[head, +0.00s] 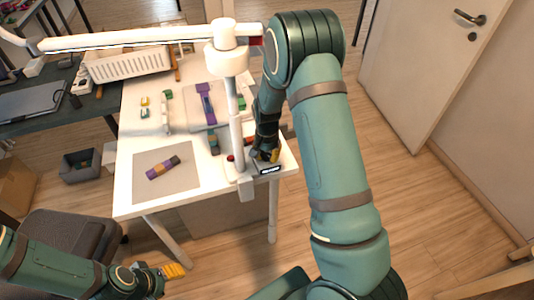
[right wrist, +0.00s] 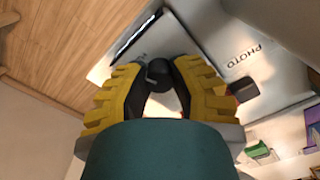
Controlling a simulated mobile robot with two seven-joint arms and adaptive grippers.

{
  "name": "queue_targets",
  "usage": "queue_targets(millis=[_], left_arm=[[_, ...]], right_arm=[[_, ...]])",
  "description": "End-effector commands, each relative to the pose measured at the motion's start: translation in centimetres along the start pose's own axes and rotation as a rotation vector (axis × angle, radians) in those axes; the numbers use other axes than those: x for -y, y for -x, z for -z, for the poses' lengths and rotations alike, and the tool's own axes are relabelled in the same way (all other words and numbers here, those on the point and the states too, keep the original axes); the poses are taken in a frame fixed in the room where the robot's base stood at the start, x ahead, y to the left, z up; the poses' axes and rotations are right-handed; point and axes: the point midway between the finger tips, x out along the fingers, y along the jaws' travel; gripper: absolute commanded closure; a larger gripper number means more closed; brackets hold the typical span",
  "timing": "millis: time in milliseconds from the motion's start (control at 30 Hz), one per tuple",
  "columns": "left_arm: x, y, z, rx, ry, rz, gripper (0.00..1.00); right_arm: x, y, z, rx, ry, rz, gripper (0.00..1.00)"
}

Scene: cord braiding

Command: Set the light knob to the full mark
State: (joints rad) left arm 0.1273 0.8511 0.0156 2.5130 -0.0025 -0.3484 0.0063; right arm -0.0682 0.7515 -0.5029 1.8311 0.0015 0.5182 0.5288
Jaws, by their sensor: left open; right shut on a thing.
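The light knob (right wrist: 158,70) is a small black round knob on a pale panel in the right wrist view. My right gripper (right wrist: 160,92) has its yellow-and-black fingers closed around it, one on each side. The knob's marks are hidden or too small to read, so its setting cannot be told. In the head view my right gripper (head: 266,156) is low at the table's right front corner, beside the white lamp post (head: 236,130); the knob is hidden there. My left gripper (head: 174,271) is open and empty at the lower left, off the table.
The white table (head: 135,135) carries a grey mat (head: 183,187) with a purple-and-orange piece (head: 163,168), plus several small coloured pieces. A white basket (head: 128,64) stands at the back. The lamp's long arm (head: 130,40) stretches left over the table. A chair (head: 65,240) stands front left.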

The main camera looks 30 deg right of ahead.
Motion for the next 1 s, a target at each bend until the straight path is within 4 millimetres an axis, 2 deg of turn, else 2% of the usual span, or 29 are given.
queue_targets(millis=[667,700,767,1000], left_arm=[[-0.08,0.21,0.14,-0.003,0.001,0.000,0.45],[-0.08,0.21,0.14,-0.003,0.001,0.000,0.45],[-0.08,0.21,0.14,-0.003,0.001,0.000,0.45],[-0.08,0.21,0.14,-0.003,0.001,0.000,0.45]], right_arm=[[-0.01,-0.06,-0.05,0.001,-0.059,0.000,1.00],[-0.01,-0.06,-0.05,0.001,-0.059,0.000,0.62],[-0.01,-0.06,-0.04,0.001,-0.058,0.000,0.43],[0.00,-0.03,-0.02,0.001,-0.058,0.000,0.43]])
